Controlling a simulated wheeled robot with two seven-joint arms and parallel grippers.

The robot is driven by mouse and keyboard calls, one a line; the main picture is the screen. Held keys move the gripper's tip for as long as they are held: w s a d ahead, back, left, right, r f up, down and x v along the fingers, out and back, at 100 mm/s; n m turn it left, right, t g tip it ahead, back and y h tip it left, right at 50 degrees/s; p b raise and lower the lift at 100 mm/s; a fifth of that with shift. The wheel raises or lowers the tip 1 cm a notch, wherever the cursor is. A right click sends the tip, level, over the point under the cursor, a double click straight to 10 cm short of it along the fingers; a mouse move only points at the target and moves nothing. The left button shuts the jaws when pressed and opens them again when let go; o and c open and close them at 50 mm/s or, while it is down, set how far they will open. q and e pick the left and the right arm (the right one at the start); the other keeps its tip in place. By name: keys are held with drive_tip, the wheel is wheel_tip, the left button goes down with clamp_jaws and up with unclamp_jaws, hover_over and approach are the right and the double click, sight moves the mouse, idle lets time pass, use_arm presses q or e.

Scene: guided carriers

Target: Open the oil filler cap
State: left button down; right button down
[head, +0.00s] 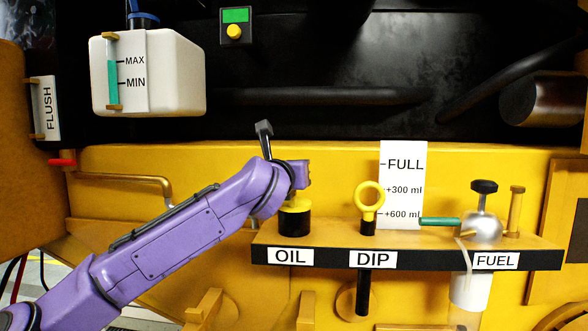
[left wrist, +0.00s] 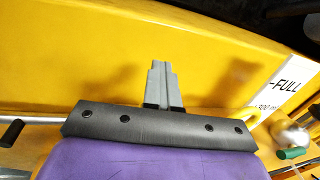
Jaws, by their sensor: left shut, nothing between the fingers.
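The oil filler cap (head: 295,204) is yellow and sits on a black neck behind the OIL label. Its upper part is hidden by my left wrist, so I cannot tell whether I touch it. My left gripper (left wrist: 160,66) shows in the left wrist view with its grey fingers together and nothing between them. It points toward the yellow wall. The cap cannot be seen in the left wrist view. My right gripper is not in view.
Right of the cap on the shelf (head: 400,257) stand a yellow dipstick ring (head: 370,195) and a fuel valve (head: 482,228) with a green handle (head: 440,222). A FULL scale plate (head: 404,170) is behind. A white tank (head: 180,75) hangs upper left, above a brass pipe (head: 125,178).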

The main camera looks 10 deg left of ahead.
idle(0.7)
use_arm(q)
drive_tip(key=c, duration=1.1)
unclamp_jaws()
drive_tip(key=shift+o, duration=0.2)
drive_tip(key=shift+s, duration=0.2)
drive_tip(key=s+a+b, duration=0.2)
drive_tip(key=s+b, duration=0.3)
drive_tip(key=s, duration=0.5)
drive_tip(key=shift+r, duration=0.1)
